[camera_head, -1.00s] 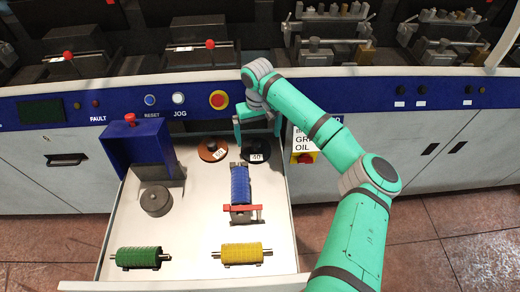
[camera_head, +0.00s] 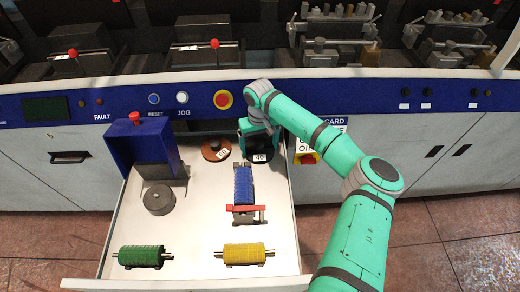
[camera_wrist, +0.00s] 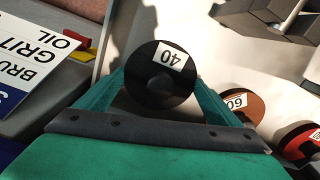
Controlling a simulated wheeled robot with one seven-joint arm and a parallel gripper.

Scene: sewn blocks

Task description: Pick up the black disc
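The black disc (camera_wrist: 160,88) has a knob in its middle and a white "40" label. In the wrist view it sits between the tips of my gripper's (camera_wrist: 160,82) two teal fingers, which are wide apart. I cannot tell whether the fingers touch its rim. In the head view my gripper (camera_head: 257,136) is low over the back right of the open drawer (camera_head: 205,225). It hides most of the black disc there, and mainly the label (camera_head: 260,157) shows below it.
A brown disc (camera_head: 215,150) labelled "60" lies just left of my gripper. A blue ribbed roller (camera_head: 243,185) on a stand is in front. Green (camera_head: 140,256) and yellow (camera_head: 244,253) rollers lie near the drawer's front.

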